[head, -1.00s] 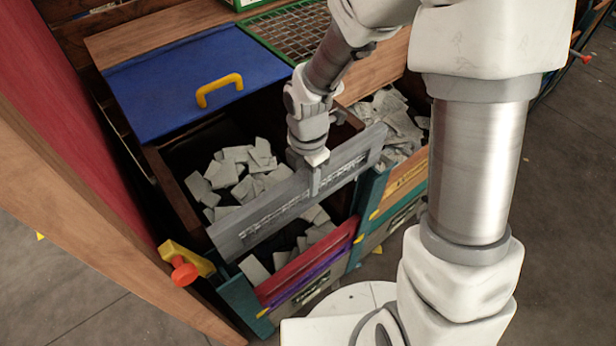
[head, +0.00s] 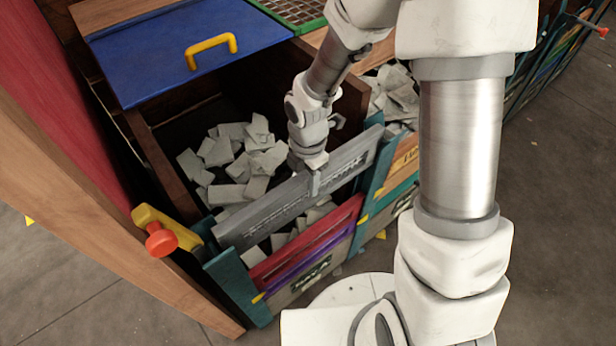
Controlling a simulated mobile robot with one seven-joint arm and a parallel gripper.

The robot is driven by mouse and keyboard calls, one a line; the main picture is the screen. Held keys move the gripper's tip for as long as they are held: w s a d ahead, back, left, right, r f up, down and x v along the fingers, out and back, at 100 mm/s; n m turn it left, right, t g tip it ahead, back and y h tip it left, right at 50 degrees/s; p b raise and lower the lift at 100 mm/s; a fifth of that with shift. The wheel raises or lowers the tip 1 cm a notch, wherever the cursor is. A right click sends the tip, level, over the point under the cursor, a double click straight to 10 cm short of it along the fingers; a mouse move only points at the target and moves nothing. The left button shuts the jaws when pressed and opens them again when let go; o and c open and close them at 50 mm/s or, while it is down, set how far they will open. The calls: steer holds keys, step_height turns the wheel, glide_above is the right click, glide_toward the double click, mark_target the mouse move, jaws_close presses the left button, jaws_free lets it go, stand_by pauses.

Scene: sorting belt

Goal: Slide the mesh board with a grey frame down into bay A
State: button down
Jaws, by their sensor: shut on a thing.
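The grey-framed board (head: 265,217) hangs slantwise across the middle of the head view; I see its face at a steep angle, so the mesh shows only as a dark strip. My gripper (head: 313,182) is shut on the middle of its upper edge. The board is above the front of an open wooden bay (head: 165,150) holding pale flat pieces (head: 238,150). Its left end is near a teal post (head: 228,275), and its right end is by another teal post (head: 372,180). Whether its ends sit in the posts' slots I cannot tell. The front plate's label (head: 312,273) is not clearly readable.
Red and purple boards (head: 315,240) stand at the bay's front, just before the held board. A yellow bracket with an orange knob (head: 161,240) juts out at left. A blue lid with a yellow handle (head: 205,55) lies behind. A neighbouring bay of pale pieces (head: 395,95) is at right.

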step_height(320, 180, down, 16)
steer(key=b, duration=1.1)
steer(key=shift+f+b, duration=0.2)
steer(key=shift+b, duration=0.15)
steer(key=shift+f+b, duration=0.45)
steer(key=shift+f, duration=0.15)
steer(key=shift+c, duration=2.4)
jaws_free()
step_height(320, 180, up, 18)
steer(key=p, duration=0.7)
steer(key=shift+f+p, duration=0.2)
steer(key=shift+p, duration=0.1)
